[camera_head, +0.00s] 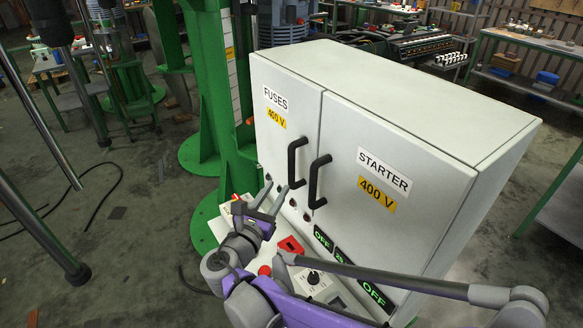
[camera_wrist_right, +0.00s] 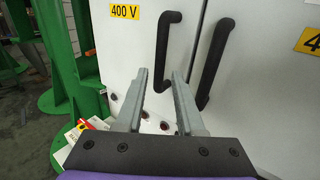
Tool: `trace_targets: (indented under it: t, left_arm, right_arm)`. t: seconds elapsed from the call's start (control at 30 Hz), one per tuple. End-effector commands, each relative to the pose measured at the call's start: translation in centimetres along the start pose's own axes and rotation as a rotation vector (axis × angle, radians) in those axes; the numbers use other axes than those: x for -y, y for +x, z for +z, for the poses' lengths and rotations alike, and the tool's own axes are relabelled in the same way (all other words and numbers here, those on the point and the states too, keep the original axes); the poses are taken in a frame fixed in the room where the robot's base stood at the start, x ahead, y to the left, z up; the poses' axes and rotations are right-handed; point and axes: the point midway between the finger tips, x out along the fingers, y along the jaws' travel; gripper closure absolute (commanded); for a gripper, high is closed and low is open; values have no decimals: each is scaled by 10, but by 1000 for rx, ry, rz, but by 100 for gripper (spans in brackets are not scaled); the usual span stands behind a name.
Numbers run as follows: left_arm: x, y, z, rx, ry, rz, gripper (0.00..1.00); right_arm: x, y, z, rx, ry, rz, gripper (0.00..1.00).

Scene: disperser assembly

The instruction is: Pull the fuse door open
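The fuse door (camera_head: 281,120) is the left door of a white cabinet, labelled FUSES and 400 V, and it looks shut. Its black bar handle (camera_head: 292,163) is upright and also shows in the right wrist view (camera_wrist_right: 162,55). My right gripper (camera_head: 276,187) is open and empty, just below and left of the handle's lower end in the head view. In the right wrist view its two fingertips (camera_wrist_right: 160,72) are apart, with the handle's lower part showing in the gap between them. I cannot tell whether they touch it. My left gripper is not in view.
The STARTER door (camera_head: 385,200) with its own black handle (camera_head: 318,181) is close on the right. Below the doors is a panel with a red switch (camera_head: 290,245) and green OFF displays (camera_head: 376,296). A green column (camera_head: 208,90) stands left of the cabinet.

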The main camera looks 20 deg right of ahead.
Motion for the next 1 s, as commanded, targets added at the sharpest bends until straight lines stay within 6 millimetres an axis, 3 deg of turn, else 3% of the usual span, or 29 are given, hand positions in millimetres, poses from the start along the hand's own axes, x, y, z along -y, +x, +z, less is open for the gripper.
trace_targets:
  t: [0.53,0.7,1.0]
  left_arm:
    - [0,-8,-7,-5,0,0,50]
    - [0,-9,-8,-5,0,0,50]
    - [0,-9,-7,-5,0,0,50]
  right_arm:
    - [2,92,1,-1,2,-4,63]
    - [1,103,0,-1,3,-2,63]
    - [2,104,0,-2,3,-1,65]
